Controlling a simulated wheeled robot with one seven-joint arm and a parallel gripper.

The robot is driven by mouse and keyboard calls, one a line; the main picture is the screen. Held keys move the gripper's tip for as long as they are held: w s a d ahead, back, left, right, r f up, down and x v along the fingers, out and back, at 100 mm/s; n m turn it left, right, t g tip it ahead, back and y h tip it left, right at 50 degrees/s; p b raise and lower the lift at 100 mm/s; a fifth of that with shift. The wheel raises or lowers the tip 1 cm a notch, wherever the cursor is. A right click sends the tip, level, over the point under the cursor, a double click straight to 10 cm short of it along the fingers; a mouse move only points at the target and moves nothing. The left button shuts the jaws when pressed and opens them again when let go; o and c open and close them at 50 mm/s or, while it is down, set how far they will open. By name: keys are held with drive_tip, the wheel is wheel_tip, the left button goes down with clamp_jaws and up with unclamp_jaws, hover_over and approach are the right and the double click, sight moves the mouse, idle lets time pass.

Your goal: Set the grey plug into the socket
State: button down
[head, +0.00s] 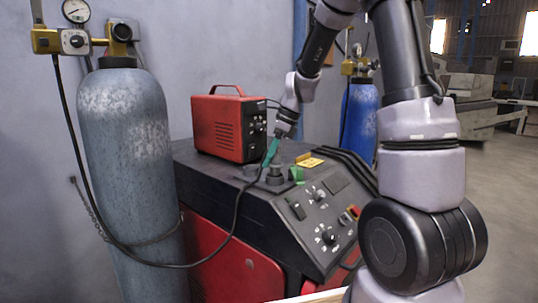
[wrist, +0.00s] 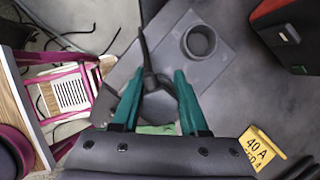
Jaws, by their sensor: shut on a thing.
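My gripper (head: 269,155) has teal fingers and is above the left part of the dark machine top in the head view. In the wrist view my gripper (wrist: 158,82) is shut on the dark grey plug (wrist: 152,82), from which a black cable leads away. The fingers partly hide the plug. The socket, a round open grey ring (wrist: 199,41), stands on a grey plate in the wrist view, beyond the fingertips and to the right, apart from the plug. In the head view a dark upright cylinder (head: 275,175) is close beside the fingers; I cannot tell whether it is this socket.
A red power box (head: 230,125) stands on the machine (head: 270,215) behind the gripper. A yellow label (wrist: 262,147) reading 40 A lies at the right. A green block (head: 297,174) is near the gripper. The cable (head: 236,215) hangs in front, towards the grey gas bottle (head: 125,150).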

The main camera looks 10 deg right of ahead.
drive_tip(key=shift+f, duration=1.2)
drive_tip(key=shift+c, duration=1.8)
unclamp_jaws()
drive_tip(key=v, duration=1.1)
drive_tip(key=s+d+r+n+t+h, duration=0.1)
drive_tip(key=s+r+n+t, duration=0.2)
drive_tip(key=s+n, duration=0.5)
drive_tip(key=s+d+r+n+t+h, duration=0.1)
drive_tip(key=s+d+r+n+t, duration=0.1)
drive_tip(key=s+r+n, duration=0.3)
drive_tip(key=s+n, duration=0.4)
drive_tip(key=s, duration=0.4)
drive_tip(key=shift+s+n+t, duration=0.25)
drive_tip(key=shift+n+t, duration=0.05)
drive_tip(key=shift+t, duration=0.1)
